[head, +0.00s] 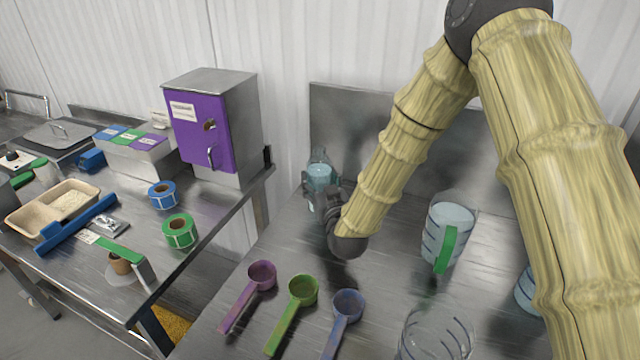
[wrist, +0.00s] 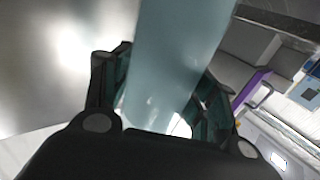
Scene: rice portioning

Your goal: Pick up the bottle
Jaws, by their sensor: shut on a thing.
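The bottle (head: 319,174) is clear with light blue contents and stands upright at the back left of the right-hand metal table. My gripper (head: 319,199) is at the bottle, with its fingers around the bottle's side. In the wrist view the bottle (wrist: 176,60) fills the middle, between the two dark fingers of my gripper (wrist: 160,105), which are shut on it. The bottle's lower part is partly hidden by the gripper. I cannot tell whether its base touches the table.
A measuring jug with a green handle (head: 450,222) stands to the right of my gripper. Purple (head: 262,276), green (head: 303,290) and blue (head: 348,305) scoops lie in front, near a clear jug (head: 436,335). A purple-doored cabinet (head: 215,130) stands on the left table.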

